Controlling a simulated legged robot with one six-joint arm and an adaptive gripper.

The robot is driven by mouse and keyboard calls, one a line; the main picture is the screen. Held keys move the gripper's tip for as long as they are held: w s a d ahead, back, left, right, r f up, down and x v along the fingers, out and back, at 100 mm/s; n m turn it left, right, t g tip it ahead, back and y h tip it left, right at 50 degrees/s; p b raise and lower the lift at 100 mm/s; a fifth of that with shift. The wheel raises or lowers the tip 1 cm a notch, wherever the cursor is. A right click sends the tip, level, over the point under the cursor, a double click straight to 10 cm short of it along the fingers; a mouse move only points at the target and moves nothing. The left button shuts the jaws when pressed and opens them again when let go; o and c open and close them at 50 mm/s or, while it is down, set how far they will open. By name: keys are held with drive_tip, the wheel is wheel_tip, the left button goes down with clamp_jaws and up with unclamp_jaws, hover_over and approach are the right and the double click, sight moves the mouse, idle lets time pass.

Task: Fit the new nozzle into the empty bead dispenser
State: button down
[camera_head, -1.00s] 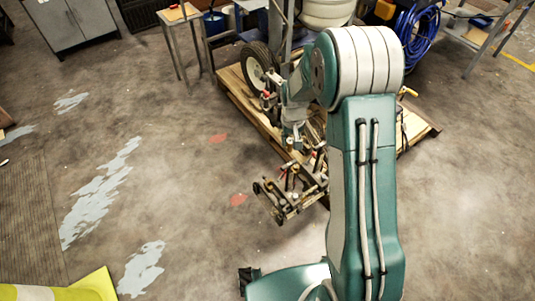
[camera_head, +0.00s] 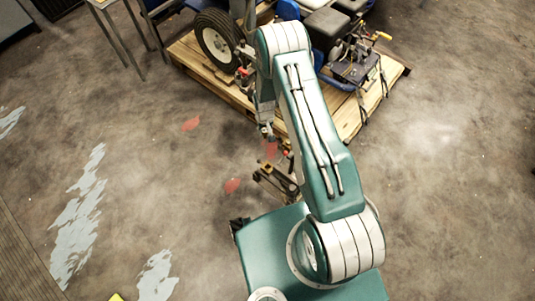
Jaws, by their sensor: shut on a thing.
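My gripper (camera_head: 265,130) points down at the end of my arm, above the floor in front of the pallet. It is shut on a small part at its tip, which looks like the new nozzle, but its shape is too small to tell. A dark metal carriage (camera_head: 272,182) with small fittings stands low, just below and right of the gripper. My forearm hides its right part. The empty bead dispenser appears to be among these fittings, but I cannot single it out. The gripper looks apart from the carriage.
The line striper's wheel (camera_head: 217,40) and blue-framed machine parts (camera_head: 350,62) sit on a wooden pallet (camera_head: 190,60) at the back. A metal-legged table (camera_head: 118,40) stands at upper left.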

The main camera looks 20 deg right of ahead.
drive_tip(key=s+f, duration=0.5)
drive_tip(key=f, duration=0.7)
hover_over(268, 164)
drive_tip(key=s, duration=0.1)
drive_tip(key=shift+f, duration=2.85)
drive_tip(key=shift+s+a+f, duration=0.1)
drive_tip(key=shift+s+a, duration=0.05)
drive_tip(key=shift+a, duration=0.15)
drive_tip(key=shift+f, duration=2.15)
drive_tip(key=shift+c, duration=1.3)
unclamp_jaws()
drive_tip(key=shift+o, duration=1.3)
